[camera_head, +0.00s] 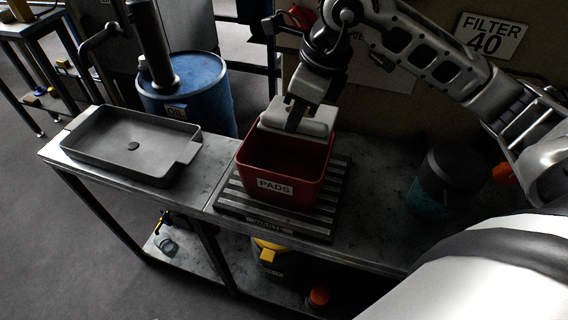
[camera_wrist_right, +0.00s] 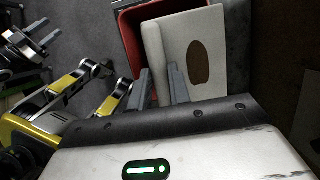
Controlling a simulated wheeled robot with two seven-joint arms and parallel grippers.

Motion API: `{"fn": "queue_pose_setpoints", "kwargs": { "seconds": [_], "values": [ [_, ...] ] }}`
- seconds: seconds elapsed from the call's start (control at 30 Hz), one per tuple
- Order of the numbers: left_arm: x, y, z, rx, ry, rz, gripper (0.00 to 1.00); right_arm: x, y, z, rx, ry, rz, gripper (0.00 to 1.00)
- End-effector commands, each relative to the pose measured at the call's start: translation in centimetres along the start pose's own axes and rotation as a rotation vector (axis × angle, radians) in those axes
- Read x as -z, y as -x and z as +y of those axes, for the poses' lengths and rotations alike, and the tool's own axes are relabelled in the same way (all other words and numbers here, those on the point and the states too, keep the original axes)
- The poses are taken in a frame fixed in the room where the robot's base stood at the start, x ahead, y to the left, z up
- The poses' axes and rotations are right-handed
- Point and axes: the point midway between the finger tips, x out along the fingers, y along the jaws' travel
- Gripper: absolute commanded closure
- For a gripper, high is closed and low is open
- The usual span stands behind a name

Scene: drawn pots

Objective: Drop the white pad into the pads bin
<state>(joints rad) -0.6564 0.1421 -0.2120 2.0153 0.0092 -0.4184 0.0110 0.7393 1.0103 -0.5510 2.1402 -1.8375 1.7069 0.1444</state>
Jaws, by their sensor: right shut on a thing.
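The white pad (camera_head: 308,116) is held by my right gripper (camera_head: 293,118) over the mouth of the red pads bin (camera_head: 247,180), which carries a "PADS" label. The pad sits at about the height of the bin's back rim; I cannot tell whether it touches the rim. In the right wrist view, the pad (camera_wrist_right: 205,50) shows an oval brown mark. The right gripper (camera_wrist_right: 160,85) there has its two fingers on the pad's edge, and the red bin (camera_wrist_right: 133,22) lies behind it. My left gripper is not in the head view.
The bin stands on a dark slatted mat (camera_head: 338,185) on the bench. A shallow grey tray (camera_head: 85,160) lies to the left. A blue oil drum (camera_head: 205,85) stands behind the bench. A dark jar (camera_head: 438,180) stands to the right, with clear bench between it and the bin.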

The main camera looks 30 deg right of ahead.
Motion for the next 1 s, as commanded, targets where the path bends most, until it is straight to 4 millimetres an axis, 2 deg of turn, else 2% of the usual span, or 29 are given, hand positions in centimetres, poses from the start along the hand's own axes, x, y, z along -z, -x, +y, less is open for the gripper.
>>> {"fn": "queue_pose_setpoints", "kwargs": {
  "seconds": [0.03, 0.07, 0.13, 0.43, 0.57, 0.67, 1.0],
  "values": [
    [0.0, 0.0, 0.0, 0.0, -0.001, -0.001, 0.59, 0.0, 0.0, 0.0, 0.0, 0.0, -0.001, 1.0],
    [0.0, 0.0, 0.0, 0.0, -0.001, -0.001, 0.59, 0.0, 0.0, 0.0, 0.0, 0.0, 0.0, 0.76],
    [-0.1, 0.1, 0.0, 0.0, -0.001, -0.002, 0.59, 0.0, 0.0, 0.0, 0.0, 0.0, 0.0, 0.56],
    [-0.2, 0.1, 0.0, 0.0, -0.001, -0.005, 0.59, 0.0, 0.1, 0.0, 0.0, 0.0, -0.001, 0.56],
    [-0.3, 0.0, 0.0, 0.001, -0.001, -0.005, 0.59, -0.1, 1.1, -0.1, 0.003, 0.0, -0.005, 0.56],
    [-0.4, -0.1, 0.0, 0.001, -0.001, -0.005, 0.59, -0.1, 2.8, -0.1, 0.005, 0.0, -0.006, 0.56],
    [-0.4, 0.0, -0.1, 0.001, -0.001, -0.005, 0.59, -0.1, 11.1, -0.1, 0.005, 0.0, -0.005, 0.56]
  ]
}}
